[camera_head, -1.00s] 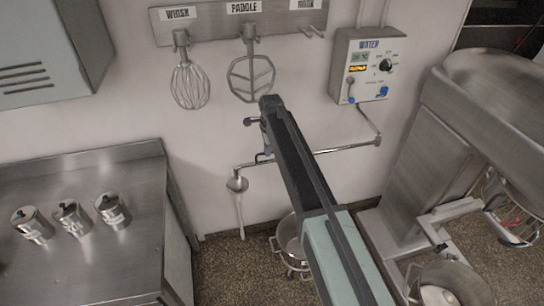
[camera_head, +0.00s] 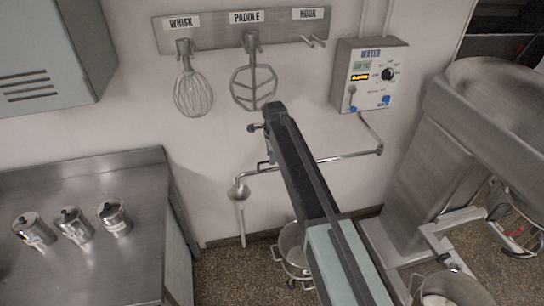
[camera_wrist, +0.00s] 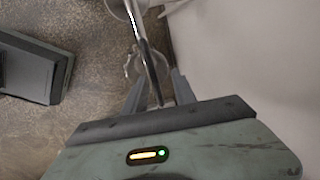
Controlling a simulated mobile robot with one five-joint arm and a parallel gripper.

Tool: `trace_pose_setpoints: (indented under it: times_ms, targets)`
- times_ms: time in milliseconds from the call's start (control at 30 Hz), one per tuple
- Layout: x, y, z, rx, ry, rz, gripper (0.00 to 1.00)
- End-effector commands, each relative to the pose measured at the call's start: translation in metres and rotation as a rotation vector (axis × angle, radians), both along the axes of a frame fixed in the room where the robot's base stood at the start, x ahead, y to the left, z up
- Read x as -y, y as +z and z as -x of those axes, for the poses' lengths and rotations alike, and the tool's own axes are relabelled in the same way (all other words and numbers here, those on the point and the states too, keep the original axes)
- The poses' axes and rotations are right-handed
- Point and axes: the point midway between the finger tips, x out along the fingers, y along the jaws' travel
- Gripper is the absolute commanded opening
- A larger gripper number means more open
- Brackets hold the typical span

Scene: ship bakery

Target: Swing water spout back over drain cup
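The water spout (camera_head: 335,157) is a thin metal pipe running left from below the water meter along the wall. In the wrist view my gripper (camera_wrist: 157,92) shows a finger on each side of the spout (camera_wrist: 151,70), with gaps on both sides. A ring-shaped part, perhaps the cup, shows just beyond. My arm hides part of the spout.
The water meter box (camera_head: 370,75) is on the wall. A whisk (camera_head: 193,96) and paddle (camera_head: 253,84) hang above my gripper. A steel counter (camera_head: 110,258) with canisters stands left, a large mixer (camera_head: 430,170) right. A pot (camera_head: 291,240) is below my arm.

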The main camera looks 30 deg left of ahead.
Motion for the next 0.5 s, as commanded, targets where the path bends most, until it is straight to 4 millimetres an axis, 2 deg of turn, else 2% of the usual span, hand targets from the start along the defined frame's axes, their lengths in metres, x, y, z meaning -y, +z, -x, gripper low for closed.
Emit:
trace_pose_setpoints:
  times_ms: [333,500]
  targets:
    - [0.007,0.062,0.009,0.001,0.0,0.0,0.33]
    - [0.009,0.077,0.011,0.003,0.0,0.0,0.33]
